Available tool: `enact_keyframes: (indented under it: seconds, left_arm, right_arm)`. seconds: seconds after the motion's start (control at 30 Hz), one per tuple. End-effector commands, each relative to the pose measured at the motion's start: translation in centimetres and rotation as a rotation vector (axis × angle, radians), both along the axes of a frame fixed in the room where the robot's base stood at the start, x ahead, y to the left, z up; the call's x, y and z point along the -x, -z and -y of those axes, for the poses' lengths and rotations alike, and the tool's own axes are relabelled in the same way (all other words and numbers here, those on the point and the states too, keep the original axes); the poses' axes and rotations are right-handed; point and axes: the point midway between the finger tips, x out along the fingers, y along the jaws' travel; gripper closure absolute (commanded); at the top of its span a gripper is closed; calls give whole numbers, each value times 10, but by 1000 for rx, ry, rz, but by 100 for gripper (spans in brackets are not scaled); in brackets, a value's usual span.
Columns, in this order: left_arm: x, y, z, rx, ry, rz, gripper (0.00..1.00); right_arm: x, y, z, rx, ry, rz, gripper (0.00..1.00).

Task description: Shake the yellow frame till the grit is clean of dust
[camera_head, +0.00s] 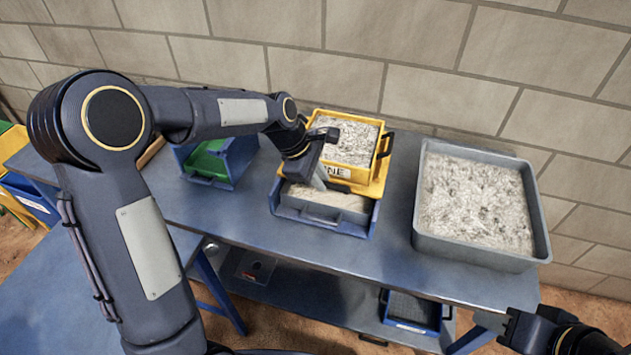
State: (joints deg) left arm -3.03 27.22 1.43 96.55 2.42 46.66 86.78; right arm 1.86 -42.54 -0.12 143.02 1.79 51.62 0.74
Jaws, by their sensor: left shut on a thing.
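The yellow frame (352,172) stands at the back middle of the blue bench, full of pale speckled grit (352,138). A dark handle (385,146) shows on its right side. Its front label is partly hidden by my gripper. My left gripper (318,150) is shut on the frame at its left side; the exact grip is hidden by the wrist. Below and in front of the frame is a blue tray (308,219) holding pale dust (325,200). My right gripper (518,328) is low at the right edge, away from the bench things; its jaws are unclear.
A large grey tub (480,252) of pale, speckled material stands on the bench at right. A blue bin (236,165) with a green inside stands left of the frame. A blue tray (412,325) lies on the lower shelf. Bench (240,215) surface in front is clear. A block wall stands close behind.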

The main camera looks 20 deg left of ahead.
Motion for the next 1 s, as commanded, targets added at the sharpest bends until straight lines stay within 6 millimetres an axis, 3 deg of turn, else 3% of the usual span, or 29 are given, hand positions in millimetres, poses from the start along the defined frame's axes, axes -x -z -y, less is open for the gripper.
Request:
enact_keyframes:
  seconds: [0.2, 0.23, 0.4, 0.73, 1.0]
  left_arm:
    - [0, 0, 0, 0, 0, 1, 100]
    - [0, 0, 0, 0, 0, 1, 81]
    - [0, 0, 0, 0, 0, 1, 62]
    - [1, -5, -2, 0, -1, 2, 62]
    - [7, -45, -19, 0, -1, 6, 62]
  right_arm:
    - [0, 1, 0, 0, 0, 0, 64]
    - [0, 1, 0, 0, 0, 0, 64]
    - [0, 1, 0, 0, 0, 0, 64]
    - [0, 1, 0, 0, 0, 0, 64]
    - [0, 2, 0, 0, 0, 0, 64]
